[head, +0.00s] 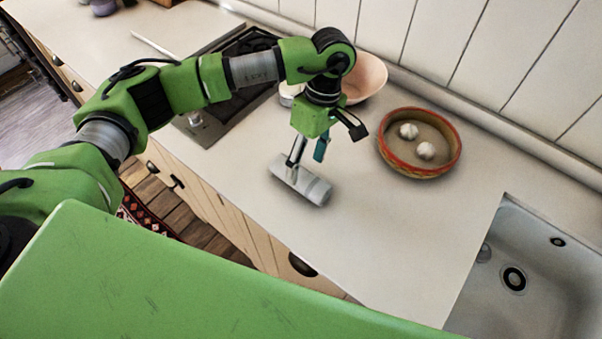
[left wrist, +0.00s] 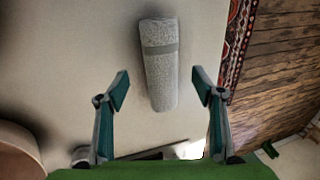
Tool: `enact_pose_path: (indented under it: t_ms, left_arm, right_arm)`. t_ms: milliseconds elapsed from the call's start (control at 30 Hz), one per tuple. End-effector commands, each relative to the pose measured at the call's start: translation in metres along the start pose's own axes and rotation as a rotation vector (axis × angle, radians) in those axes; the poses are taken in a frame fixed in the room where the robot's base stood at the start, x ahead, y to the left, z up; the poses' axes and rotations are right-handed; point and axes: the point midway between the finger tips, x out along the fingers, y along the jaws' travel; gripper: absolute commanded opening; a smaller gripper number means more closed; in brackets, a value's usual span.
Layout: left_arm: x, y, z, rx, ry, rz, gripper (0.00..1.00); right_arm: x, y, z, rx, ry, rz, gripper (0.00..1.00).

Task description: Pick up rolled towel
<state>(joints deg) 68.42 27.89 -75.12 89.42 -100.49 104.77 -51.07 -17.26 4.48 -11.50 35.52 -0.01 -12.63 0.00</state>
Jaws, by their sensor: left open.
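In the left wrist view the left gripper (left wrist: 161,86) is open, with one finger on each side of the towel's lower part. I cannot tell whether a finger touches it. My right gripper is not in view.
A red-rimmed bowl (head: 386,148) holding two whitish bulbs (head: 408,131) stands right of the towel. A pink bowl (head: 374,75) is behind the gripper by the tiled wall. A hob (head: 215,127) lies left, a sink (head: 540,290) at the right. Counter between towel and sink is clear.

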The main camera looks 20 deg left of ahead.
Motion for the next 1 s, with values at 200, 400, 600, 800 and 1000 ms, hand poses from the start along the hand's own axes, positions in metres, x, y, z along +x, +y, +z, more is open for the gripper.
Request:
enact_pose_path:
  t_ms: [200,400,600,800,1000]
  left_arm:
    - [0.027,-0.001,-0.002,-0.002,-0.001,-0.004,0.61]
    - [0.038,0.001,-0.002,-0.002,-0.001,0.000,0.61]
    - [0.038,0.001,-0.002,-0.002,-0.001,0.000,0.48]
    - [0.038,0.001,-0.002,-0.002,-0.001,0.000,0.19]
    - [0.037,0.001,-0.002,-0.002,-0.001,0.000,0.19]
  right_arm:
    - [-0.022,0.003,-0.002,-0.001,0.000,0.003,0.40]
    - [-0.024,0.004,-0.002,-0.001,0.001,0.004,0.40]
    - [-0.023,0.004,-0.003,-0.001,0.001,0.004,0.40]
    - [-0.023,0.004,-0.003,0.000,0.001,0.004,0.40]
    - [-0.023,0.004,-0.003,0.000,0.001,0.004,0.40]
